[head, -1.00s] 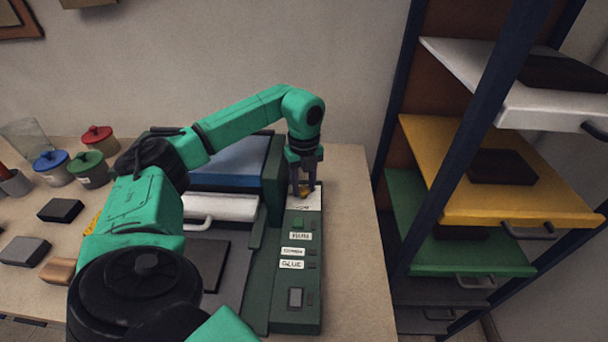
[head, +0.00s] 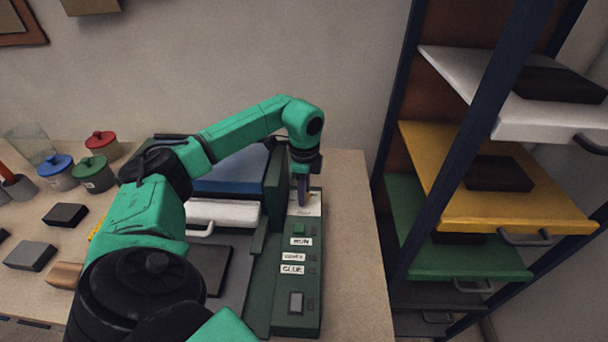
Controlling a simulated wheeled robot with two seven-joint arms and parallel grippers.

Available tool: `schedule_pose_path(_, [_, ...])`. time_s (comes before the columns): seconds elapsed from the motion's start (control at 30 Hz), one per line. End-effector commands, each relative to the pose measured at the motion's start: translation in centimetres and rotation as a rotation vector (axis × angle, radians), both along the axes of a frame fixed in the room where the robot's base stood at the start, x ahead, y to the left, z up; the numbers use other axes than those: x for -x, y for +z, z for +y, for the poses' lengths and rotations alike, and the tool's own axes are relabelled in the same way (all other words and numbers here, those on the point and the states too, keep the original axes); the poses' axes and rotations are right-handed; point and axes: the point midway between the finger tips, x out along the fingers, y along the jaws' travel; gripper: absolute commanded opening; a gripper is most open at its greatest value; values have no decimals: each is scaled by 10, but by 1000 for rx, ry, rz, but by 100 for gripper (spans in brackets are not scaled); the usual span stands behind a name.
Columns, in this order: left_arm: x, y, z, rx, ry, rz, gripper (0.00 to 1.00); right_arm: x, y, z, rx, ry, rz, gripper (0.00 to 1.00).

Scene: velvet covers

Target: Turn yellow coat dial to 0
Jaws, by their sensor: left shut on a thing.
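The yellow coat dial (head: 308,198) sits at the far end of the green control panel (head: 298,322), on a pale plate (head: 303,211). Only a sliver of yellow shows between the fingers. My left gripper (head: 302,199) points down over the panel and is shut on the dial. The dial's pointer and scale are hidden or too small to read. My right gripper is not in view.
Below the dial the panel has a green button (head: 300,230) and labelled rows. A machine with a white roller (head: 225,212) stands to its left. Lidded pots (head: 101,143) and dark blocks (head: 66,214) lie further left. A rack with a yellow shelf (head: 500,210) stands right.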

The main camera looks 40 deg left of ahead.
Motion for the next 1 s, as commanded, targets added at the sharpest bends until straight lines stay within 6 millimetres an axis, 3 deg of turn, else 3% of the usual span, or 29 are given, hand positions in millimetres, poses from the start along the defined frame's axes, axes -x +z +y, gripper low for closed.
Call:
schedule_pose_path(0.5, [-2,5,1,1,342,-12,0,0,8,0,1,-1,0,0])
schedule_pose_path(1.0, [-3,5,1,2,396,-14,0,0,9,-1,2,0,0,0])
